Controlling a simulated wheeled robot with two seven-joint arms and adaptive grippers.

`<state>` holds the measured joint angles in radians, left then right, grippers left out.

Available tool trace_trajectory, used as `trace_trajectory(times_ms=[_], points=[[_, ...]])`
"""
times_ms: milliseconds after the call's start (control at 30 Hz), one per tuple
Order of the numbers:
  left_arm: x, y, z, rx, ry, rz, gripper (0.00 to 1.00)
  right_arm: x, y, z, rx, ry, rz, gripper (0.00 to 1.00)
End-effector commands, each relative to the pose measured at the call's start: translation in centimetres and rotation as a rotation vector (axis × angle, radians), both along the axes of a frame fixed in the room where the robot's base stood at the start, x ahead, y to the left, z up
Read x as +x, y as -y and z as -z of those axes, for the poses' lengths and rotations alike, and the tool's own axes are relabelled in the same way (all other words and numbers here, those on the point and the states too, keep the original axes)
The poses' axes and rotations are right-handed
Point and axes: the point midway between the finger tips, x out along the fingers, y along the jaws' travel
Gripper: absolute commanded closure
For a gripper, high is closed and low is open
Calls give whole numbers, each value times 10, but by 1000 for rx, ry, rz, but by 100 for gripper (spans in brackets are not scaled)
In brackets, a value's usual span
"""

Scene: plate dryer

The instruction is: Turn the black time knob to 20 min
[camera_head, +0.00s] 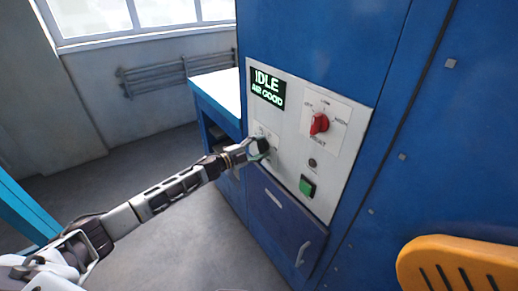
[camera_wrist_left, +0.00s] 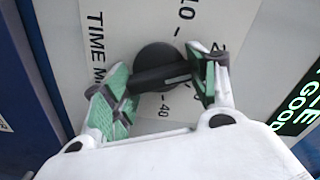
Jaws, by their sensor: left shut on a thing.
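The black time knob (camera_wrist_left: 155,62) is on the white control panel (camera_head: 290,105). In the left wrist view, my left gripper (camera_wrist_left: 165,85) has one green-padded finger at each end of the knob's bar and is shut on it. A white pointer line on the bar points right, towards the right finger. The scale shows "10" above, "40" below and part of "TIME M" at left; the right finger hides marks between. In the head view, my left gripper (camera_head: 262,147) is at the panel's lower left and hides the knob. My right gripper is not in view.
The panel also has a display (camera_head: 268,88) reading "IDLE" and "AIR GOOD", a red selector knob (camera_head: 319,123) and a green button (camera_head: 307,187). A blue drawer front (camera_head: 285,225) with handles is below. An orange slotted object (camera_head: 460,265) is at lower right. Open floor is at left.

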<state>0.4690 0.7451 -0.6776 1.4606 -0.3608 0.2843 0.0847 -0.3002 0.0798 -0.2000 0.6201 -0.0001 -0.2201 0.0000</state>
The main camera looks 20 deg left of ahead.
Motion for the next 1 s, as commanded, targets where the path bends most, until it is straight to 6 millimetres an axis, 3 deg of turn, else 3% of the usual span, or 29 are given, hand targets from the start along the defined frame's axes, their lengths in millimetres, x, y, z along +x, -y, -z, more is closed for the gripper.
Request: trace_trajectory(times_ms=[400, 433, 600, 1000], points=[[0, 0, 1, 11, 6, 0, 65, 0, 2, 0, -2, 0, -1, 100], [0, 0, 1, 10, 5, 0, 40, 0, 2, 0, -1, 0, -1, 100], [0, 0, 1, 10, 5, 0, 20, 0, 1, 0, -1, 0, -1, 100], [-1, -1, 0, 9, 6, 0, 20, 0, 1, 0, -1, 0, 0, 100]])
